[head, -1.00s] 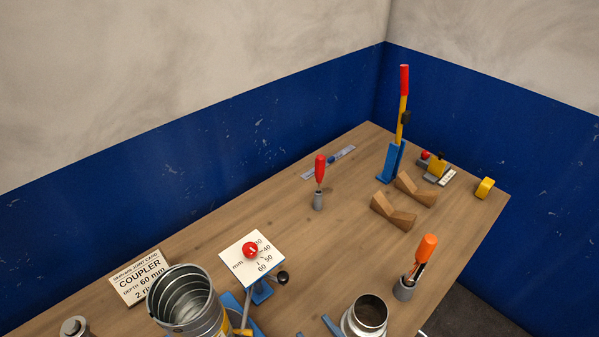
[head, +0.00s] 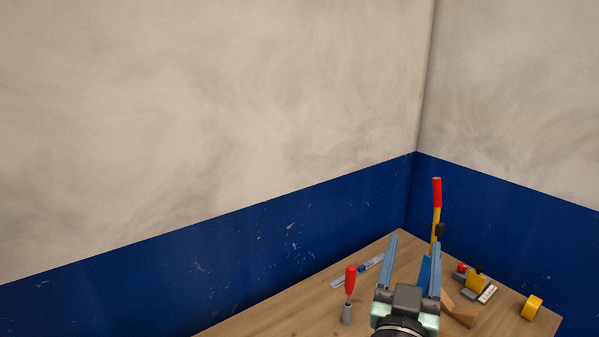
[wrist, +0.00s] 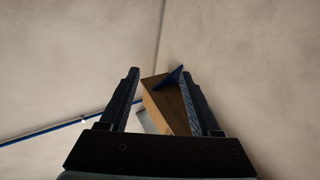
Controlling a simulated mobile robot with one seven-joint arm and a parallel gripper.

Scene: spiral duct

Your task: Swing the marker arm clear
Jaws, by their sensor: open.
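My gripper (head: 414,242) rises into the lower right of the head view, its two blue fingers apart with nothing seen between them. In the wrist view the fingers (wrist: 160,77) also stand apart. A tall yellow lever with a red grip (head: 437,192) stands behind the right finger, its blue base partly hidden. I cannot tell whether the gripper touches it or whether it is the marker arm.
The wooden bench (head: 270,322) carries a red-handled tool (head: 350,280), a ruler-like strip (head: 350,275), a wooden V-block (head: 463,314) and a yellow item (head: 531,307). Blue-and-grey walls meet behind the bench. The wrist view shows a brown wooden shape (wrist: 165,108) beyond the fingers.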

